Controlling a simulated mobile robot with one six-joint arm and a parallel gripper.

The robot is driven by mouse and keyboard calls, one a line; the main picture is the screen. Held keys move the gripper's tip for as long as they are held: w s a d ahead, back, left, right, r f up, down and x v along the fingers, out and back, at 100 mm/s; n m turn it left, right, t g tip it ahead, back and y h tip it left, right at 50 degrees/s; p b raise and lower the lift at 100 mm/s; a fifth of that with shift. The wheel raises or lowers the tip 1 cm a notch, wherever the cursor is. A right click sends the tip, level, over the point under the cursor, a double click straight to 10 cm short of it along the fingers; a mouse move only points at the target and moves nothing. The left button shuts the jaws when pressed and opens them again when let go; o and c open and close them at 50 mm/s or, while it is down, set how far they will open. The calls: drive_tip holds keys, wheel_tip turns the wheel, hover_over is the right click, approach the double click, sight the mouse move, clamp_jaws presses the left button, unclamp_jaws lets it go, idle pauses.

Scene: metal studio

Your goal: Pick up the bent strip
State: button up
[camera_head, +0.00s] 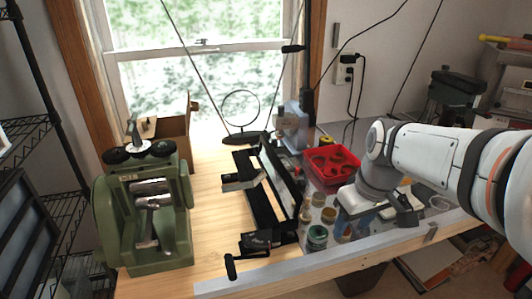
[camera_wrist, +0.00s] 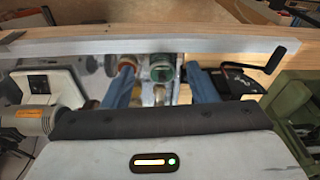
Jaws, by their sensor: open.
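My gripper (camera_head: 355,225) hangs over the right part of the bench, close to its front edge, beside several small jars. The wrist view shows its two blue fingers (camera_wrist: 160,68) apart, with nothing clearly held between them. A jar with a green rim (camera_wrist: 162,72) shows in the gap between the fingers; the same kind of jar (camera_head: 317,236) stands left of the gripper in the head view. I cannot make out a bent strip for certain in either view; it may be hidden by my gripper or too small to tell.
A black metal tool (camera_head: 263,195) with a long upright plate lies mid-bench. A red bin (camera_head: 331,167) stands behind the jars. A green machine (camera_head: 148,215) stands at the left. A black crank handle (camera_head: 232,265) sits near the front edge. Bare wood (camera_head: 212,225) lies between machine and tool.

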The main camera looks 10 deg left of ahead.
drive_tip(key=w+a+r+n+p, duration=0.1)
drive_tip(key=w+a+n, duration=0.3)
drive_tip(key=w, duration=0.1)
drive_tip(key=w+a+r+n+g+y+p, duration=0.1)
drive_tip(key=w+a+n, duration=0.2)
drive_tip(key=w+a, duration=0.2)
drive_tip(key=w+a+r+n+g+y+p, duration=0.1)
drive_tip(key=w+a+n, duration=0.3)
drive_tip(key=w, duration=0.2)
drive_tip(key=shift+w+a+r+n, duration=0.15)
drive_tip(key=shift+a+r+n, duration=0.15)
drive_tip(key=shift+r, duration=0.05)
drive_tip(key=n+g+p, duration=0.2)
drive_tip(key=n, duration=0.3)
approach(257, 181)
drive_tip(key=shift+d+f+y, duration=0.1)
drive_tip(key=shift+d+y, duration=0.3)
drive_tip(key=shift+d, duration=0.15)
drive_tip(key=shift+a+f, duration=0.2)
drive_tip(key=shift+f, duration=0.05)
drive_tip(key=p+x, duration=0.1)
drive_tip(key=x, duration=0.6)
drive_tip(key=shift+a+f+p, duration=0.15)
drive_tip(key=shift+a+p, duration=0.1)
drive_tip(key=shift+p, duration=0.05)
drive_tip(key=c, duration=1.1)
